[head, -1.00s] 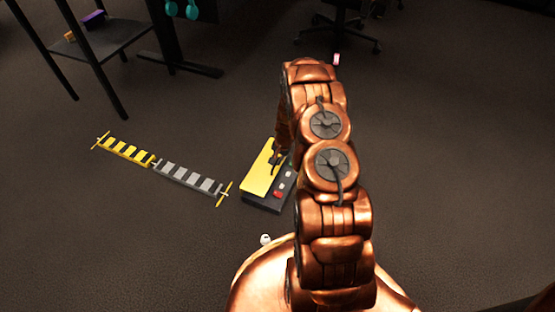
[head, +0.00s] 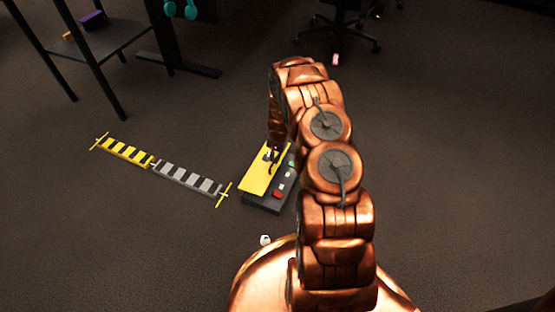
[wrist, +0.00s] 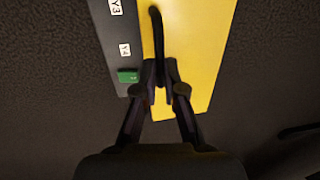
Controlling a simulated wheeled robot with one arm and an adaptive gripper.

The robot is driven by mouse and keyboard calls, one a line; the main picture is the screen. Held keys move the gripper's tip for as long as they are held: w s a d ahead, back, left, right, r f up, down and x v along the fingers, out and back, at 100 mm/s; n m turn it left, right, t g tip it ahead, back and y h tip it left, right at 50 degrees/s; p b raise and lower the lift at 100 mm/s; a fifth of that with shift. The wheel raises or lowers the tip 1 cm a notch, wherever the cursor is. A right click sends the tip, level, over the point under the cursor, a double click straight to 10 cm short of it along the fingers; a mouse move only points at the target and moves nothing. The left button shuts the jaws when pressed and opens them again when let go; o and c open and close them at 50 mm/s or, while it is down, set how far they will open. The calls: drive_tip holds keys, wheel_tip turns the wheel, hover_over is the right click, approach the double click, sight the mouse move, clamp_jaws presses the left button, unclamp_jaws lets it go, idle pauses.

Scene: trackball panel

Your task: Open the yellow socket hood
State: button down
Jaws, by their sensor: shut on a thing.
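The yellow socket hood (head: 259,179) is a flat plate along the left side of a dark panel (head: 258,204) on the floor. In the wrist view the hood (wrist: 200,45) covers the middle and right, with a black bar handle (wrist: 156,28) on it. My gripper (head: 270,156) is over the far part of the hood. In the wrist view my gripper (wrist: 164,85) is shut on the near end of the handle. I cannot tell how far the hood is tilted from the panel. My arm hides part of the far end.
The panel's uncovered side has a red button (head: 277,195), other small controls and a green piece (wrist: 128,76) by label Y4. A yellow and grey striped strip (head: 188,179) lies to the left. A small white object (head: 265,240) is near my base. A shelf (head: 110,45) stands far left.

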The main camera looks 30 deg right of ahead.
drive_tip(key=c, duration=1.9)
unclamp_jaws()
drive_tip(key=shift+w+a+r, duration=0.1)
drive_tip(key=shift+w+r, duration=0.2)
drive_tip(key=shift+w, duration=0.05)
drive_tip(key=o, duration=0.7)
drive_tip(key=shift+c, duration=0.2)
wheel_tip(320, 180, up, 12)
drive_tip(key=shift+s, duration=0.4)
drive_tip(key=shift+f, duration=0.1)
drive_tip(key=shift+c, duration=0.2)
